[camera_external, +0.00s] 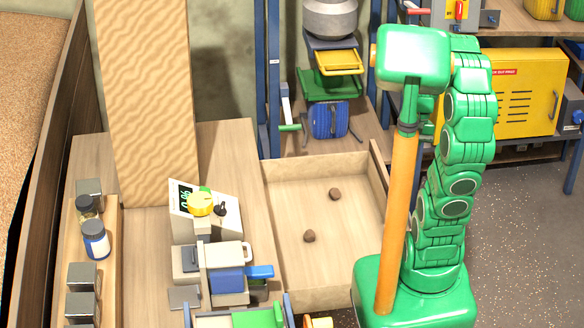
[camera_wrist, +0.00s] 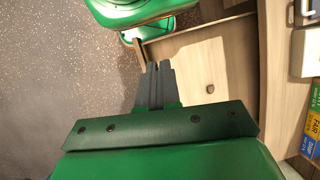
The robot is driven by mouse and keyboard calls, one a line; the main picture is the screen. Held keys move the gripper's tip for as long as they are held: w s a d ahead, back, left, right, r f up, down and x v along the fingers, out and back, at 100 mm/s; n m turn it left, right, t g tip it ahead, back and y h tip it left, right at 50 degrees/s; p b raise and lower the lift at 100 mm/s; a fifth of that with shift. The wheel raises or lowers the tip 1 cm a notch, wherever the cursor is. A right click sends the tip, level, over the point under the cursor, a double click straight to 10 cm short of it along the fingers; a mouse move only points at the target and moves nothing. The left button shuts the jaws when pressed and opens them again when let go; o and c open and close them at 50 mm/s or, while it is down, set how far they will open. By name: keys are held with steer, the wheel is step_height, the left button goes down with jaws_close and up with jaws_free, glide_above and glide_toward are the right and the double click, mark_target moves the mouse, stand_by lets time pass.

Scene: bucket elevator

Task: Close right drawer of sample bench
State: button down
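The right drawer (camera_external: 325,220) of the sample bench (camera_external: 240,150) is pulled out to the right in the external view. It is a pale wooden box with two small brown lumps (camera_external: 335,194) inside. The wrist view shows part of the drawer (camera_wrist: 196,38) with one lump (camera_wrist: 210,88). My gripper (camera_wrist: 158,66) has dark fingers close together, with nothing visible between them. Its tips overlap the drawer's outer edge in the wrist view; I cannot tell whether they touch. In the external view the gripper is hidden behind my green and orange body parts.
Jars (camera_external: 96,240) and metal blocks line the left shelf. A yellow cabinet (camera_external: 515,92) stands back right. Speckled floor (camera_external: 530,220) is open at right.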

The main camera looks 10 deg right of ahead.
steer(key=w+d+f+m+g+y, duration=0.1)
steer(key=w+d+f+m+y, duration=0.2)
steer(key=w, duration=0.4)
steer(key=w+d+f+m+g+y, duration=0.1)
steer(key=w+d+f+m+y, duration=0.15)
steer(key=w+f, duration=0.35)
steer(key=w+d+f+m+g+y, duration=0.1)
steer(key=w+d+f+m+y, duration=0.1)
steer(key=w+f+y, duration=0.35)
steer(key=s+d+f+m+t+y, duration=0.1)
steer(key=d+f+m+t+y, duration=0.3)
steer(key=d+f, duration=0.6)
steer(key=d+f+m+t+y, duration=0.2)
steer(key=d+f+m, duration=0.45)
steer(key=f, duration=0.75)
steer(key=a+n, duration=0.1)
steer(key=a, duration=1.2)
steer(key=shift+a+f, duration=0.15)
steer(key=shift+a, duration=0.2)
steer(key=shift+s, duration=0.1)
steer(key=a, duration=4.4)
steer(key=shift+a, duration=0.3)
